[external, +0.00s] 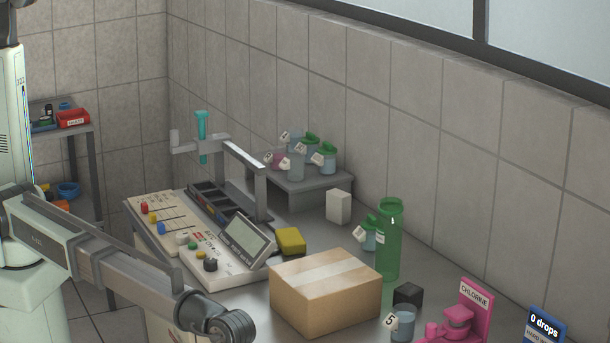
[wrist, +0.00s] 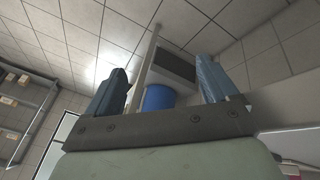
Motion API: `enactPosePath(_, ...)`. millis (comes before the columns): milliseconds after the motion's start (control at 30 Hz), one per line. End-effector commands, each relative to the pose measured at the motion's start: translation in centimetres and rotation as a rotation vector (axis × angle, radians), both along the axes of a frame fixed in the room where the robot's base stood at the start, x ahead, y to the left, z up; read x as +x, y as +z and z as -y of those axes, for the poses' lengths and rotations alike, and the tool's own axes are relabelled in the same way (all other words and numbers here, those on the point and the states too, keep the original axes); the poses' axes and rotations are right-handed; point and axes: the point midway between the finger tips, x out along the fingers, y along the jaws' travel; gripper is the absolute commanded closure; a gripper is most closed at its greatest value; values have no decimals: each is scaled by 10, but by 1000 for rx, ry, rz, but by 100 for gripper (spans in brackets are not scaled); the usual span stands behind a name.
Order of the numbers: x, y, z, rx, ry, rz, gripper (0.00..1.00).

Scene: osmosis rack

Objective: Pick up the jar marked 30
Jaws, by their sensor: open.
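Several small jars with tags stand on a grey riser (external: 318,187) at the back of the bench, among them a clear jar (external: 296,166) and a green-lidded jar (external: 325,158). Their tag numbers are too small to read. Another tagged, green-lidded jar (external: 370,236) stands beside the green bottle, partly hidden by it. A jar tagged 5 (external: 403,322) stands at the front. I cannot tell which jar is marked 30. My gripper (wrist: 164,85) shows in the wrist view, open, with nothing between its fingers, facing the ceiling and wall. It is out of the external view.
A cardboard box (external: 325,293) sits mid-bench, with a tall green bottle (external: 389,240) and black block (external: 408,294) to its right. A console with a screen (external: 245,240), yellow block (external: 290,241) and white block (external: 339,207) stand behind. A pink chlorine stand (external: 474,300) is front right.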

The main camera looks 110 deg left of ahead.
Motion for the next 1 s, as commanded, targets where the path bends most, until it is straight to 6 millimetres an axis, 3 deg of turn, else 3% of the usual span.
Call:
enactPosePath(33,4,19,1,-16,17,-12,13)
enactPosePath(200,7,79,-7,-62,92,-78,13)
enactPosePath(367,9,137,-40,-81,190,-154,13)
enactPosePath(467,13,174,-89,-65,281,-203,13)
enactPosePath(533,15,188,-130,-36,341,-231,13)
enactPosePath(1000,7,224,-399,182,688,-359,13)
